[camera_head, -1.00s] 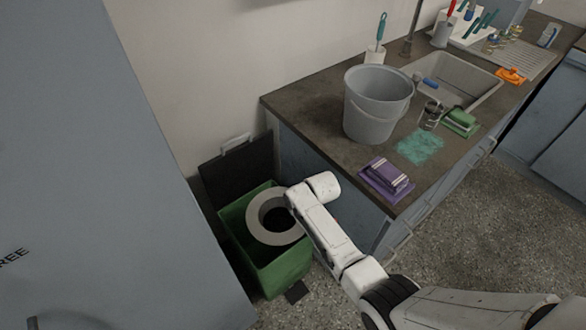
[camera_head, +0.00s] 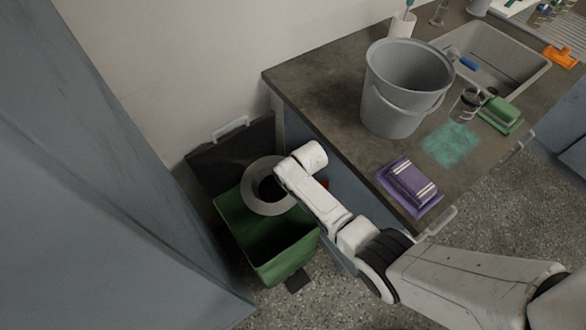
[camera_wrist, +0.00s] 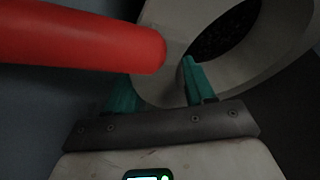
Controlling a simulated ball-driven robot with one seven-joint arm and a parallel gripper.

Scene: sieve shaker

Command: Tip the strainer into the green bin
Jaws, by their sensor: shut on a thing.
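The strainer is a pale grey ring with a dark centre (camera_head: 258,205). It hangs over the back part of the green bin (camera_head: 279,273), its open face towards the head camera. In the wrist view its pale wall (camera_wrist: 182,32) and a dark, speckled inside show at the upper right. My gripper (camera_wrist: 158,88) has teal fingers, shut on the strainer at its near wall. In the head view the fingers are hidden by my white wrist. A red rounded bar crosses in front of the left finger in the wrist view (camera_wrist: 80,40); I cannot tell whether it belongs to the strainer.
The bin's dark lid (camera_head: 235,155) stands open against the wall. A blue-grey cabinet (camera_head: 120,180) is close on the left. The counter (camera_head: 340,130) on the right bears a grey bucket (camera_head: 392,110) and purple sponge (camera_head: 408,182). The bin's front interior is open.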

